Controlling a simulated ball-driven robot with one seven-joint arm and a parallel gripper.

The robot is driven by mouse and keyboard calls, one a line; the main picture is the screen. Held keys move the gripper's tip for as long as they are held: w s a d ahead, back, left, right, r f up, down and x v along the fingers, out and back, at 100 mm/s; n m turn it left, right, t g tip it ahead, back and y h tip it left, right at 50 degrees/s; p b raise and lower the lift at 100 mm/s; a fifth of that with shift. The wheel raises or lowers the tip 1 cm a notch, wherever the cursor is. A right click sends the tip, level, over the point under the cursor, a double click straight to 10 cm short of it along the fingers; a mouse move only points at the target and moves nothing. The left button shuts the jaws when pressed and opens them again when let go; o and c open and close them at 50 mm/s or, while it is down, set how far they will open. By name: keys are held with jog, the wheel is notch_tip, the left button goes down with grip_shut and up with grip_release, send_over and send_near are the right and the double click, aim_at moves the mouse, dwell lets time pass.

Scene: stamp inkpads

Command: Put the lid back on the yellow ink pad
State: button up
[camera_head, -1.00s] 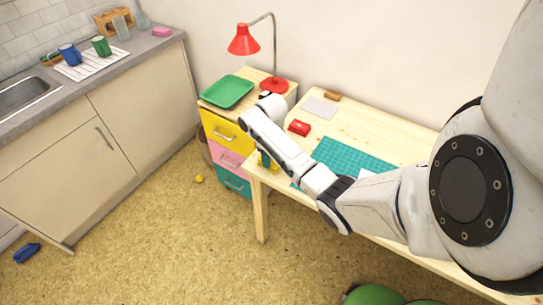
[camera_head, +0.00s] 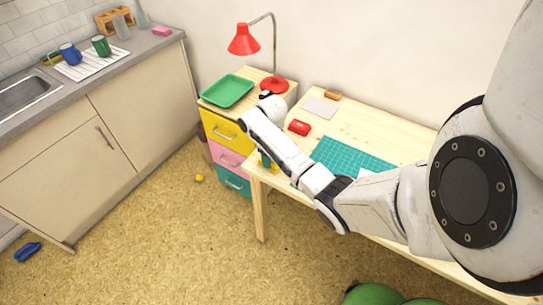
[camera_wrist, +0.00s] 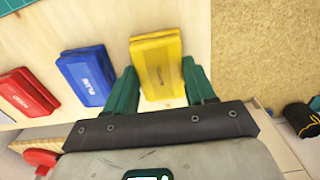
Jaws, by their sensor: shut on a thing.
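My gripper (camera_wrist: 158,67) has its two green fingers on either side of a yellow ink pad piece (camera_wrist: 158,75) with dark lettering on its upper face. It is shut on this yellow piece in the wrist view. I cannot tell whether the piece is the lid alone or a lid on its pad, nor whether it touches the table. A blue ink pad (camera_wrist: 86,73) and a red ink pad (camera_wrist: 28,92) lie to its left. In the head view my arm mostly hides the gripper area at the table's left end.
A drawer unit (camera_head: 222,128) with a green tray (camera_head: 227,91) and red lamp (camera_head: 243,40) stands at the table's left end.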

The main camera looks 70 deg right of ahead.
dwell(0.4)
jog(key=o, duration=1.4)
jog(key=shift+r, duration=0.15)
jog(key=shift+r+p, duration=3.25)
jog(key=shift+r, duration=0.1)
grip_shut()
